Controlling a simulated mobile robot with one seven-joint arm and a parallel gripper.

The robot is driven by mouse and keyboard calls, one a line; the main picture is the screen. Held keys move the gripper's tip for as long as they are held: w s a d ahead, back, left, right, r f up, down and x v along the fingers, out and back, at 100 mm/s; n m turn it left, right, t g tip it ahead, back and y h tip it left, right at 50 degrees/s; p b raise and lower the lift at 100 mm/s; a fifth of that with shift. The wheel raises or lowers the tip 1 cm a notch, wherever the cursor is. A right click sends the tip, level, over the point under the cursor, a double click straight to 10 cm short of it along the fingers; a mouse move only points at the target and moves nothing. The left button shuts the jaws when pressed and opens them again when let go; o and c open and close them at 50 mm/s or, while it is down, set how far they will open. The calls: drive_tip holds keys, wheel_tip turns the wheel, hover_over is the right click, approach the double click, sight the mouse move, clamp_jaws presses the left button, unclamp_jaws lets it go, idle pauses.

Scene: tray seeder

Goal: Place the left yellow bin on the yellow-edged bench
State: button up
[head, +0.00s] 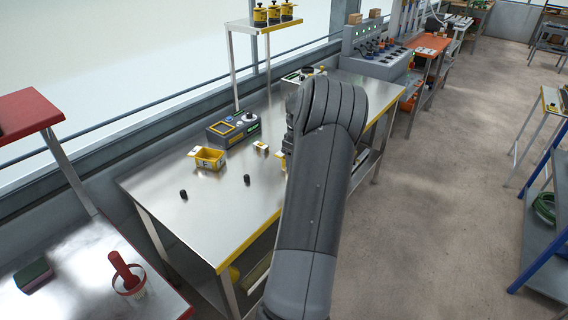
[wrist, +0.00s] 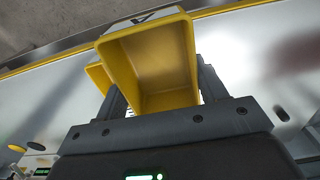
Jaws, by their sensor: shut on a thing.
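In the wrist view my gripper (wrist: 163,90) is shut on a yellow bin (wrist: 150,50), one finger on each side. I look into its empty inside; a dark mark shows on its pale label. Another yellow piece (wrist: 97,76) shows partly behind it, at its left. The yellow-edged bench (head: 165,205) is a shiny metal table in the head view. One yellow bin (head: 208,160) stands upright on it, left of my arm. My arm hides my gripper and most of what it holds in the head view. I cannot tell whether the held bin touches the bench.
Two small black cylinders (head: 247,179) (head: 183,195) stand on the bench. A small yellow-and-white block (head: 262,147) and a grey control box (head: 233,129) are farther back. A raised shelf (head: 265,26) holds yellow-and-black containers.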

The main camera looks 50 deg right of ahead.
hover_over(281, 180)
wheel_tip(281, 180, down, 4)
drive_tip(key=shift+s+r, duration=0.1)
drive_tip(key=shift+r, duration=0.1)
drive_tip(key=shift+f, duration=1.95)
drive_tip(key=shift+f, duration=0.15)
drive_tip(key=o, duration=0.8)
drive_tip(key=shift+c, duration=0.2)
wheel_tip(281, 180, up, 12)
drive_tip(key=shift+r, duration=0.15)
